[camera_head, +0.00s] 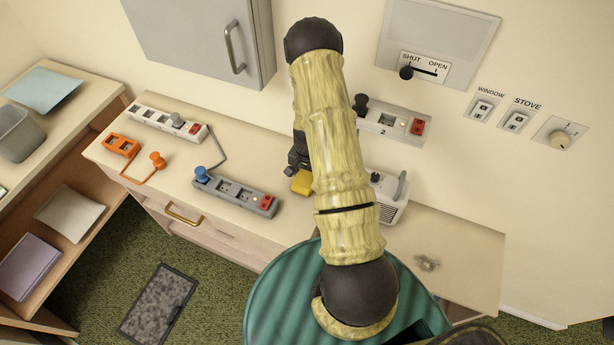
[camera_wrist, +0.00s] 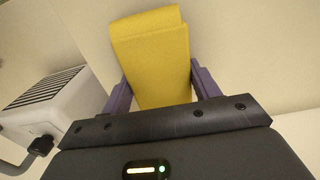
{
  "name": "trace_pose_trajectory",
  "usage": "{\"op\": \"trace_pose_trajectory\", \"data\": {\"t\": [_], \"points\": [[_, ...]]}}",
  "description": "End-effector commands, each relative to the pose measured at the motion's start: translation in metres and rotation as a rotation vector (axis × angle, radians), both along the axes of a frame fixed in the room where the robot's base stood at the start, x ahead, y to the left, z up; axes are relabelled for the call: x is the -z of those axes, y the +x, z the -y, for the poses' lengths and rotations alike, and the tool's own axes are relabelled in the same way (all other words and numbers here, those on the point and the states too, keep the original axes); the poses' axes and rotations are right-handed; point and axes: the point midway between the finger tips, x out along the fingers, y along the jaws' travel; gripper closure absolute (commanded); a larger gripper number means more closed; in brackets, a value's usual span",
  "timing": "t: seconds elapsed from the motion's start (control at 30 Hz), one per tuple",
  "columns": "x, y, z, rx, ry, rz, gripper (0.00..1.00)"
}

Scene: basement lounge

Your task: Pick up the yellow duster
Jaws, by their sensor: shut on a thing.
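The yellow duster (camera_wrist: 150,58) is a soft, folded-looking yellow block. In the wrist view it sits between the two purple fingers of my gripper (camera_wrist: 160,88), which are shut on it from both sides. In the head view a small part of the yellow duster (camera_head: 302,182) shows beside my arm, above the counter. My arm hides the rest of it and most of my gripper (camera_head: 297,165). I cannot tell from these frames whether the duster touches the counter.
A white vented box (camera_head: 392,200) stands close right of my arm; it also shows in the wrist view (camera_wrist: 58,100). Power strips (camera_head: 235,194) with plugs lie on the counter at left. A grey cabinet (camera_head: 190,40) hangs above. A dark smudge (camera_head: 427,263) marks the clear right end.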

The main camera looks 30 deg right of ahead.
Motion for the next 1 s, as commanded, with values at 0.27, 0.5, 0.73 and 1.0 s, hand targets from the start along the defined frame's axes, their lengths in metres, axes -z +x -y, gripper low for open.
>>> {"op": "trace_pose_trajectory", "data": {"t": [0.27,0.5,0.73,1.0], "points": [[-0.006,0.001,0.0,0.0,-0.001,0.002,0.65],[-0.035,0.001,0.0,0.0,-0.001,0.005,0.65],[-0.073,0.001,0.0,0.0,-0.002,0.004,0.65],[-0.098,0.0,0.0,0.0,0.0,0.0,0.65]]}}
